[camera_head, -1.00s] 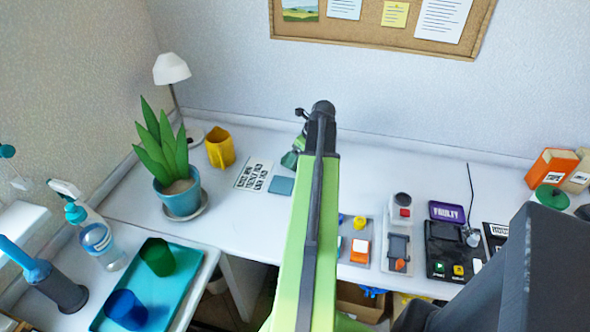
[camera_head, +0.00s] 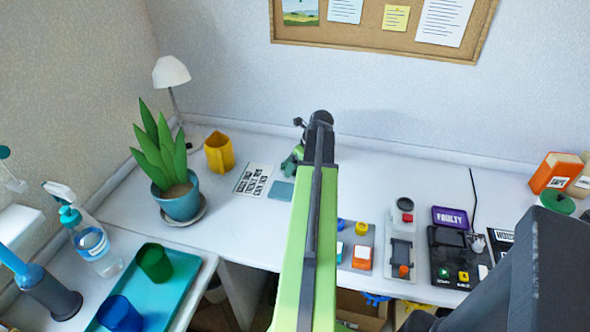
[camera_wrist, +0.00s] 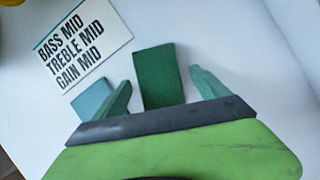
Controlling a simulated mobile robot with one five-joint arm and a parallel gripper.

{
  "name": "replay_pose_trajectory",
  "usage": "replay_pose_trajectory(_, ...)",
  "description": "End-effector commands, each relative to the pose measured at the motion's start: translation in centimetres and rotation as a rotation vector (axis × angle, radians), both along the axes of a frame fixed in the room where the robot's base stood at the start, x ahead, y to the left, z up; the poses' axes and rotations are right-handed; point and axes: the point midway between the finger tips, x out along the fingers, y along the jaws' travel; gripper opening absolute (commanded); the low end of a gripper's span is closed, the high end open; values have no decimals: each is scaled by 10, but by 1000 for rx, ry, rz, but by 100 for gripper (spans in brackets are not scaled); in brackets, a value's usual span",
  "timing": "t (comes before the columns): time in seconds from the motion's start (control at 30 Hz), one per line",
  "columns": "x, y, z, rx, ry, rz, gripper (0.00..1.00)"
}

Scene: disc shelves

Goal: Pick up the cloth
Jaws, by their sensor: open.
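A flat blue-grey square (camera_head: 281,191), which looks like the cloth, lies on the white desk beside a printed card. In the wrist view this square (camera_wrist: 92,100) shows just left of my left finger, partly covered by it. My gripper (camera_wrist: 163,88) is open, with a dark green block (camera_wrist: 160,72) showing between and beyond its fingers. I cannot tell whether the block touches the fingers. In the head view my arm hides most of the gripper, and only some green (camera_head: 292,159) shows left of the arm's end, right of the square.
The printed card (camera_head: 254,179) lies left of the square. A yellow mug (camera_head: 219,153), a potted plant (camera_head: 179,203) and a lamp (camera_head: 171,71) stand further left. Control panels (camera_head: 403,246) sit right of my arm. A teal tray (camera_head: 178,291) holds two cups.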

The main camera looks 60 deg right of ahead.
Motion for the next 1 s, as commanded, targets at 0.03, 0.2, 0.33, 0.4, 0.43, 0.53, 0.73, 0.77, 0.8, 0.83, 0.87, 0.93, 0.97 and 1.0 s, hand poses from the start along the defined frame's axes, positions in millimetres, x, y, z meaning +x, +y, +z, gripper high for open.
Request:
replay_pose_trajectory(0.03, 0, 0, 0, 0, 0, 0, 85)
replay_pose_trajectory(0.2, 0, 0, 0, 0, 0, 0, 65)
replay_pose_trajectory(0.33, 0, 0, 0, 0, 0, -1, 48)
replay_pose_trajectory(0.4, 0, 0, 0, 0, 0, -1, 39)
replay_pose_trajectory(0.43, 0, 0, 0, 0, 0, -1, 35)
replay_pose_trajectory(0.53, -1, 0, 0, 0, 0, -1, 22)
replay_pose_trajectory(0.73, -1, -1, 0, -1, 0, -1, 13)
replay_pose_trajectory(0.77, -1, -1, 1, 0, 0, -1, 13)
replay_pose_trajectory(0.8, -1, -1, 2, 0, 0, -1, 13)
replay_pose_trajectory(0.83, -1, -1, 3, 0, 0, -1, 13)
replay_pose_trajectory(0.87, -1, -1, 5, -1, 0, -1, 13)
replay_pose_trajectory(0.93, -1, -1, 12, -1, 0, -1, 13)
replay_pose_trajectory(0.97, -1, -1, 15, -1, 0, -1, 13)
replay_pose_trajectory(1.0, -1, -1, 21, 0, 0, -1, 13)
